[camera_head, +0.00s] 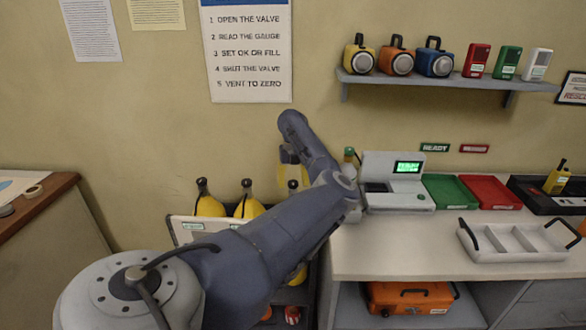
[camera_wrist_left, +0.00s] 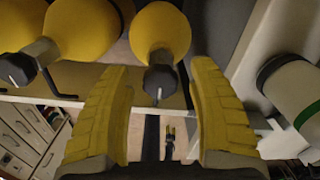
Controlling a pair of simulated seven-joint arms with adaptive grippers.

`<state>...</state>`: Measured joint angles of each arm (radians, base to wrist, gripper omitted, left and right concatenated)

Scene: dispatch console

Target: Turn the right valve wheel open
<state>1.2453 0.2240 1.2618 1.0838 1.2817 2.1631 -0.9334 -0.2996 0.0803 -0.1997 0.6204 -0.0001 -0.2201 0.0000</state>
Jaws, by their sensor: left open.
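Several yellow cylinders with dark valve wheels stand in a rack with a pale front panel (camera_head: 187,235). The left cylinder (camera_head: 208,206) and middle cylinder (camera_head: 248,208) show clearly in the head view. The right valve wheel (camera_head: 293,185) is partly hidden by my arm. My left gripper (camera_head: 291,172) is above it, fingers pointing down. In the left wrist view, my left gripper (camera_wrist_left: 162,72) is open, its yellow fingers on either side of a dark valve wheel (camera_wrist_left: 160,82) on a yellow cylinder (camera_wrist_left: 160,28). Contact cannot be told. My right gripper is out of view.
A bench (camera_head: 400,262) stands right of the rack, with a grey device (camera_head: 385,165), green tray (camera_head: 448,190), red tray (camera_head: 490,191) and white divided tray (camera_head: 515,243). A green-banded cylinder (camera_wrist_left: 292,90) is close on the right in the wrist view. A wooden cabinet (camera_head: 50,215) is left.

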